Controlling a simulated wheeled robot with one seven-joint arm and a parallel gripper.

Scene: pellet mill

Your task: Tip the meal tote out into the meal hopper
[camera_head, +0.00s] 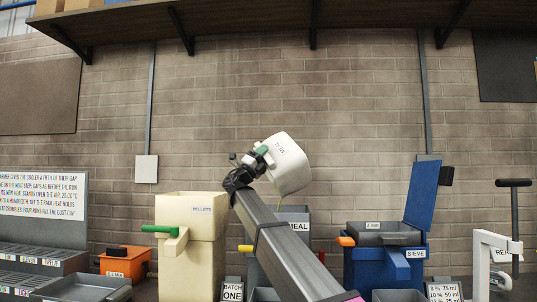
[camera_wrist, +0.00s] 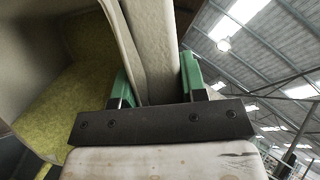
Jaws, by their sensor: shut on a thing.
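The meal tote (camera_head: 290,166) is a white container, held up in the air and tilted, above the grey meal hopper (camera_head: 292,216). My gripper (camera_head: 262,154) is shut on it at its upper left side. In the wrist view, the green fingers of my gripper (camera_wrist: 158,80) stand on both sides of a pale part of the tote (camera_wrist: 155,40). Yellowish meal (camera_wrist: 75,85) shows at the left of that view, within pale walls. The hopper is labelled MEAL and is largely hidden behind my arm.
The cream PELLETS bin (camera_head: 188,240) with a green handle stands left of the hopper. The blue SIEVE unit (camera_head: 385,265) with a raised lid (camera_head: 423,194) stands to the right. A shelf (camera_head: 270,25) runs along the wall above. The air around the tote is clear.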

